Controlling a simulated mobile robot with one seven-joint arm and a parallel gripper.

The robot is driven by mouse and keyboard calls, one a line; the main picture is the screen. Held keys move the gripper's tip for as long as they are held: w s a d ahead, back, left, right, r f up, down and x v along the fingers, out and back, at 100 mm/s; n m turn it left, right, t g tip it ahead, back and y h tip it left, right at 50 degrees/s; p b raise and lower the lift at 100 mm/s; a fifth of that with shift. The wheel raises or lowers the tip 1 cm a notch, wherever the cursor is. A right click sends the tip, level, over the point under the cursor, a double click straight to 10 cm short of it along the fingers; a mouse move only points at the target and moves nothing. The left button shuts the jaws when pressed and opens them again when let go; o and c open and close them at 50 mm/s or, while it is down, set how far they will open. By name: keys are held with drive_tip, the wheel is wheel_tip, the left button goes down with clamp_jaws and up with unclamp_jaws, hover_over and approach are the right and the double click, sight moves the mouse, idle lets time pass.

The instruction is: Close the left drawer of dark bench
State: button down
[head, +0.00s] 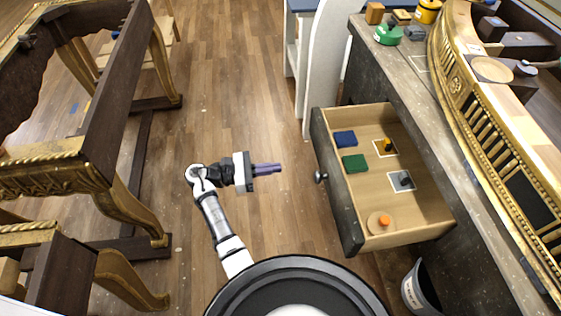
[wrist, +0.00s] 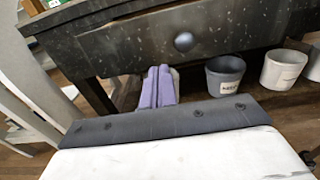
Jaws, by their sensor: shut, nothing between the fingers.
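The dark bench (head: 398,84) stands on the right in the head view. Its drawer (head: 330,178) is pulled well out to the left, with a round grey knob (head: 320,177) on its front. The knob also shows in the wrist view (wrist: 184,41), on the speckled dark drawer front (wrist: 130,45). My gripper (head: 279,168) is shut and empty, its purple fingers pointing right at the drawer front. It is a short way left of the knob and apart from it. In the wrist view the fingers (wrist: 158,70) lie below and left of the knob.
The open drawer holds blue and green pads, small pieces on pale squares, and an orange piece on a round disc (head: 378,222). A bin (head: 420,290) stands below the bench. A white panel (head: 325,60) stands behind the drawer. Gilt dark furniture (head: 110,100) is at left; wooden floor between is clear.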

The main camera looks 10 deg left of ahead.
sight(323, 161)
drive_tip(key=p+x, duration=0.3)
drive_tip(key=x, duration=0.9)
drive_tip(key=shift+d, duration=0.1)
